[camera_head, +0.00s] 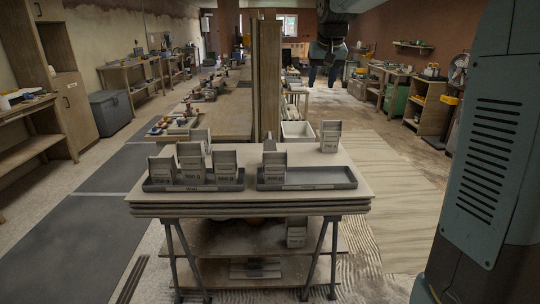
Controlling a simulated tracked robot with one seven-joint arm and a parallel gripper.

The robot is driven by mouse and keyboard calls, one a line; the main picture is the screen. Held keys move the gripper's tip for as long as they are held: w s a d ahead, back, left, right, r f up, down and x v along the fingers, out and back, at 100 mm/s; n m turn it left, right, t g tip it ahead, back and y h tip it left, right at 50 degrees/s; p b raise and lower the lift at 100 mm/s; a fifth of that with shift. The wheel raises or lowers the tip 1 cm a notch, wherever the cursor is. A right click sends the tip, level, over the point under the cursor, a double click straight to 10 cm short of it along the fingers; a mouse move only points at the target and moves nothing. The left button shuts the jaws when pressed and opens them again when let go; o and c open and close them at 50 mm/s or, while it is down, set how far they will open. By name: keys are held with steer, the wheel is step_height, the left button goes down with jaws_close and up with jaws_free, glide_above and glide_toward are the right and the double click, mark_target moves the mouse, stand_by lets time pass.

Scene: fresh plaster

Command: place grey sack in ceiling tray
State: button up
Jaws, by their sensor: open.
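Several grey box-like sacks stand on a pale board-topped table. Three (190,160) are in the left dark tray (195,187), and one (275,169) stands at the left end of the right dark tray (308,187). Another sack (330,136) stands alone at the table's back right, and others partly show behind the trays. The tray labels are too small to read surely, so I cannot tell which is the ceiling tray. The right part of the right tray is empty. My gripper (323,77) hangs beyond the table's back right, high up, open and apart from the sacks.
Another grey sack (297,232) is on the shelf below the table. A white bin (297,131) stands behind the table. A tall upright wooden panel (267,80) rises behind the middle. Bare board lies right of the right tray.

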steer(key=w+a+f, duration=0.3)
steer(key=w, duration=0.5)
steer(key=w+a+f, duration=0.3)
steer(key=w+f, duration=0.1)
steer(key=w, duration=0.5)
glide_toward(270, 135)
steer(key=shift+g, duration=0.3)
steer(key=x, duration=0.5)
steer(key=shift+w+a+f, duration=0.1)
steer(key=shift+w, duration=0.3)
steer(key=shift+x, duration=2.55)
steer(key=shift+s+f, duration=0.2)
steer(key=shift+f, duration=0.1)
jaws_close()
steer(key=shift+r, duration=0.1)
